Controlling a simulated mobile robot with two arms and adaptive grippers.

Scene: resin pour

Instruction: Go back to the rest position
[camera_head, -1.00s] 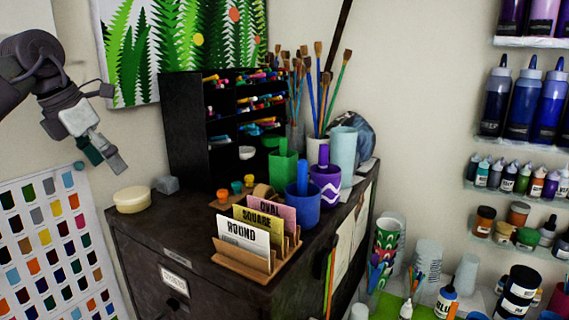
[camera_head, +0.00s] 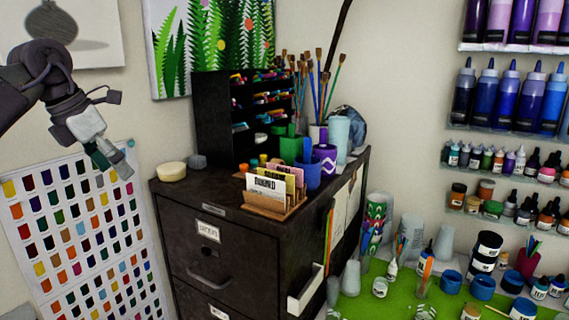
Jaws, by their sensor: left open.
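My left gripper (camera_head: 117,160) hangs in the upper left of the head view, at the end of my left arm. It is open, and I see nothing held in it. It shows in front of the wall and the colour chart, left of the dark filing cabinet (camera_head: 240,250), and apart from both. My right gripper is not in view.
On the cabinet stand a card holder (camera_head: 272,205), a purple cup (camera_head: 324,160), a black marker rack (camera_head: 213,112) and a cream round block (camera_head: 171,171). A green worktop (camera_head: 400,302) with several jars lies at the right, below bottle shelves (camera_head: 505,133).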

